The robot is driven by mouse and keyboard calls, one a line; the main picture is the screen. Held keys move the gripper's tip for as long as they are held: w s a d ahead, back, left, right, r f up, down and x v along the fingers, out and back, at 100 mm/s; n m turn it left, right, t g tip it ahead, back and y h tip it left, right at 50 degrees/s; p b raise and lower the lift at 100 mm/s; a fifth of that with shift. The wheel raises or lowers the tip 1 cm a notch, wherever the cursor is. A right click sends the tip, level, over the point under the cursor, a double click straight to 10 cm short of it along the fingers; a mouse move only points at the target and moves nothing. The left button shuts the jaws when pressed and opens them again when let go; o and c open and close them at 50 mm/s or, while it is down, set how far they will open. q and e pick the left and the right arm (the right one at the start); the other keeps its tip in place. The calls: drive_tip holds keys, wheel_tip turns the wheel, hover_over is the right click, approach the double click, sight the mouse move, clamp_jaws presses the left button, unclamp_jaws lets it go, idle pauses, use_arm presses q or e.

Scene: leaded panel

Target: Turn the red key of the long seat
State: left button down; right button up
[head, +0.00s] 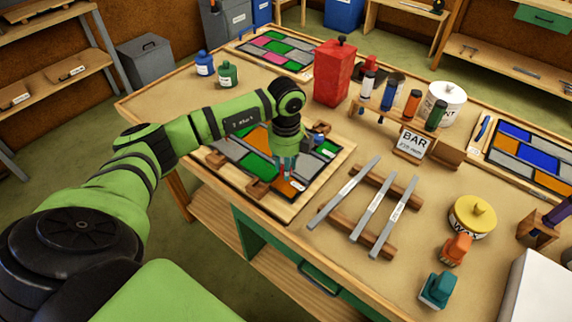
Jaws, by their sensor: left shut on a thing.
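The leaded panel board (312,198) lies on the bench with orange, green, grey and white glass pieces. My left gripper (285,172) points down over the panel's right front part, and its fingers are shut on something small. A little red (282,172) shows at the fingertips, which fits the red key, but the fingers and arm hide most of it. I cannot tell how far the key is turned. Wooden blocks (257,188) sit along the panel's front edge. The long seat cannot be made out clearly. My right gripper is not in view.
A red canister (333,74) and a rack of tubes (388,112) stand behind.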

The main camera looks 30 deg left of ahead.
use_arm(q)
drive_tip(key=n, duration=0.5)
drive_tip(key=shift+n+p, duration=0.3)
drive_tip(key=shift+p, duration=0.1)
drive_tip(key=n+p, duration=0.1)
drive_tip(key=n, duration=0.4)
drive_tip(key=shift+n, duration=0.4)
drive_tip(key=c, duration=0.9)
unclamp_jaws()
drive_tip(key=shift+c, duration=0.2)
wheel_tip(320, 180, up, 12)
